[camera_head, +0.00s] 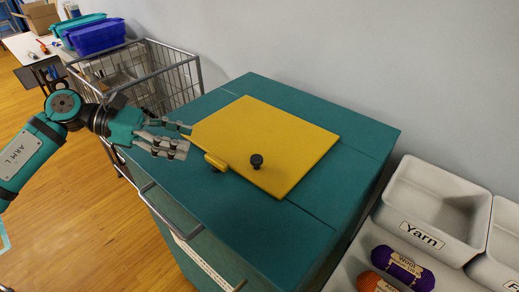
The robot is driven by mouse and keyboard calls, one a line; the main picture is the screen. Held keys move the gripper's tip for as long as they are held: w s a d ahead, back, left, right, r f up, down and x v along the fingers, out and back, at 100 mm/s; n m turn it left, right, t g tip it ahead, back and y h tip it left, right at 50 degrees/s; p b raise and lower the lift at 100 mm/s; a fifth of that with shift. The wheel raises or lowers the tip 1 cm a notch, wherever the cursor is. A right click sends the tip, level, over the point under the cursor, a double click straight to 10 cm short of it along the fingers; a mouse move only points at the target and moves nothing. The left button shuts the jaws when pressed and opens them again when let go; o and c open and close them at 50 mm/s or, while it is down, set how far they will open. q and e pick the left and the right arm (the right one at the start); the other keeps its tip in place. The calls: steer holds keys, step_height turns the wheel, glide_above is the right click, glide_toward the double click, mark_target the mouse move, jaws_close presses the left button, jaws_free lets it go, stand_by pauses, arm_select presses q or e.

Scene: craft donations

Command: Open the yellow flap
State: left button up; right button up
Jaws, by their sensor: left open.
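The yellow flap (268,135) lies flat on top of a teal cabinet (278,92). It looks closed. A black knob (256,161) stands on it near its front edge, and a small yellow tab (215,161) sticks out at its front left edge. My left gripper (188,140) is open and empty, with its fingers pointing right at the flap's left corner. I cannot tell whether the fingertips touch the flap. My right gripper is not in view.
A grey handle bar (163,212) runs along the cabinet's front. A wire cart (172,75) stands behind my left arm. At right are a white bin labelled Yarn (412,195), a purple wool skein (402,268) and an orange skein (375,283). A wall is behind.

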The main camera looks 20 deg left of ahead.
arm_select(q)
steer(key=p, duration=0.2)
glide_toward(255, 158)
steer(key=p+x, duration=0.2)
steer(key=x, duration=0.6)
steer(key=shift+w+d, duration=0.15)
steer(key=shift+w+d+f, duration=0.1)
steer(key=shift+d+f, duration=0.05)
steer(key=shift+d, duration=0.1)
steer(key=shift+d+f, duration=0.1)
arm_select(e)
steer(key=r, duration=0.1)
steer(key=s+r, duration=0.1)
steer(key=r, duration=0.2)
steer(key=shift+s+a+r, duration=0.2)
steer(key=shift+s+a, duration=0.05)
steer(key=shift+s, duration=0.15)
arm_select(q)
jaws_close()
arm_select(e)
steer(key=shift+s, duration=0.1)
